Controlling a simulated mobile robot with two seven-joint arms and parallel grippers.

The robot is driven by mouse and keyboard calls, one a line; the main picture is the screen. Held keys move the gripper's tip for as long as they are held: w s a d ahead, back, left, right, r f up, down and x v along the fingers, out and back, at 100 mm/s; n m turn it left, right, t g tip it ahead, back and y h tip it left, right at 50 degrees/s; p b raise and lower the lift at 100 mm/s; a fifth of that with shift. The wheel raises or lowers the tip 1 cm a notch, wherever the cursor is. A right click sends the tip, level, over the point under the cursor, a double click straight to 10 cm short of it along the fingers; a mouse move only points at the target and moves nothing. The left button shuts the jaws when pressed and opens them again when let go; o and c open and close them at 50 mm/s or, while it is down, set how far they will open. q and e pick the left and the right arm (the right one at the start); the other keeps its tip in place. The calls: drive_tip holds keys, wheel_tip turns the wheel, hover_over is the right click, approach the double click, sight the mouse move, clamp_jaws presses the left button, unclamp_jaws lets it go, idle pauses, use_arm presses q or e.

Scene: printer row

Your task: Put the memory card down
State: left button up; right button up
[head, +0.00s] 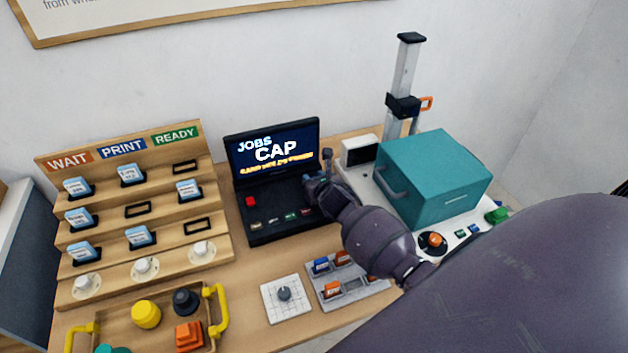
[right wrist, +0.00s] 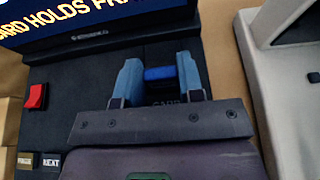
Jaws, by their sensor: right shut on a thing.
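The memory card shows as a small blue block (right wrist: 160,73) between the two light-blue fingertips in the right wrist view. My right gripper (right wrist: 161,82) is shut on it, over the dark deck of the laptop-like console (right wrist: 75,85). Lettering reading "CARD" shows on the deck just below the card. I cannot tell whether the card touches the deck or sits in a slot. In the head view my right gripper (head: 318,184) is at the console's right side, and the card is hidden there. My left gripper is not in view.
A grey tray (head: 374,288) holds blue and orange cards at the front. A white dial plate (head: 285,298) lies beside it. A stepped wooden rack (head: 110,210) stands left, a handled wooden tray (head: 110,320) before it. The teal-covered printer (head: 440,180) stands right.

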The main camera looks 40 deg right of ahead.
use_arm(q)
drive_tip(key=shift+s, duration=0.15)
use_arm(e)
drive_tip(key=shift+r, duration=0.1)
drive_tip(key=shift+f, duration=0.2)
drive_tip(key=o, duration=0.9)
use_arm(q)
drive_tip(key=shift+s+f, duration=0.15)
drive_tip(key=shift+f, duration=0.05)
